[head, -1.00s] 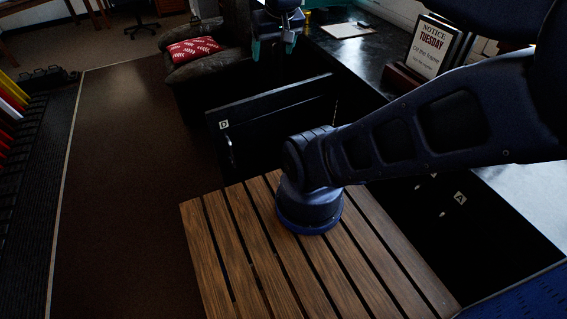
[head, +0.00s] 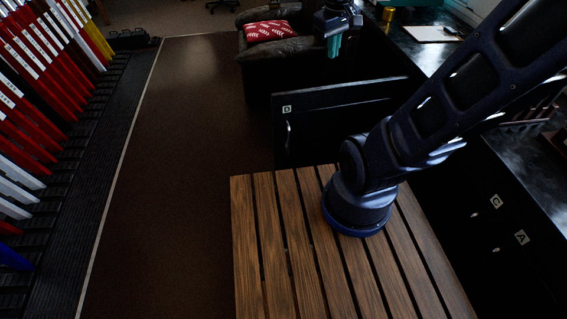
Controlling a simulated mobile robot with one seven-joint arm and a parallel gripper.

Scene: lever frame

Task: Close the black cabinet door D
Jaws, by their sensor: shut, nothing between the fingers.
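The black cabinet door D (head: 340,108) stands open, jutting out from the counter front across the floor. Its white D label (head: 287,109) is near the upper left corner, with a slim metal handle (head: 289,139) below it. The door's lower right part is hidden behind my arm. My gripper (head: 335,48), with teal fingers, hangs at the top of the head view. It appears beyond the door's top edge and apart from it. Its fingers are shut, with nothing held.
A dark counter (head: 420,48) runs along the right, with cabinet labels G (head: 496,201) and A (head: 521,237) below it. An armchair with a red cushion (head: 270,31) stands behind the door. Brown floor (head: 185,170) left of the door is clear. Coloured boards (head: 35,90) line the left side.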

